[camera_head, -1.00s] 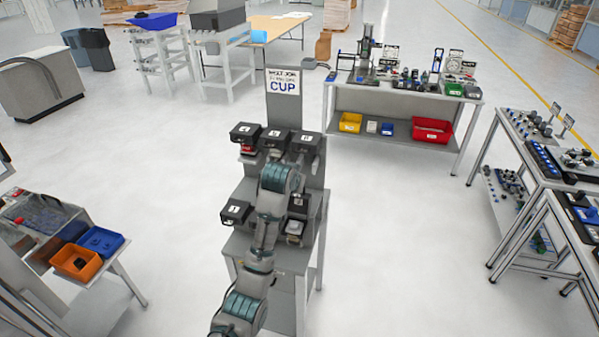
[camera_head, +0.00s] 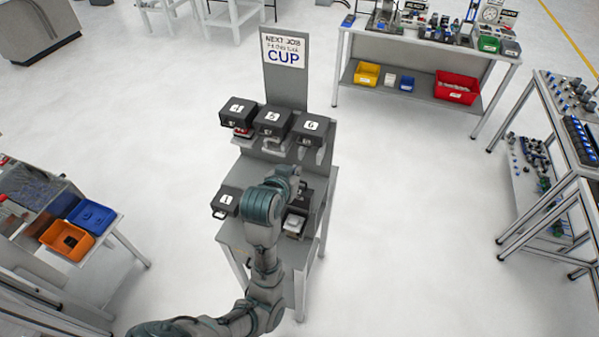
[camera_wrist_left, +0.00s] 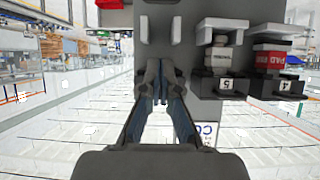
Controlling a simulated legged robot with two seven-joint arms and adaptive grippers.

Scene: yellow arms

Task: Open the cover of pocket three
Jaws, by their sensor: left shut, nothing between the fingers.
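The grey pocket stand (camera_head: 285,80) carries two rows of dark covers under a CUP sign (camera_head: 284,50). Pocket three, at the lower right, is partly behind my arm. In the left wrist view my left gripper (camera_wrist_left: 160,88) is shut and empty in front of the stand. My right gripper is out of view.
Cover one (camera_head: 225,202) is at lower left. Covers four (camera_head: 238,112), five (camera_head: 272,120) and six (camera_head: 309,128) form the upper row. Pocket two is hidden behind my arm. An orange bin (camera_head: 67,238) sits at left; a workbench (camera_head: 420,60) stands behind. Floor around the stand is clear.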

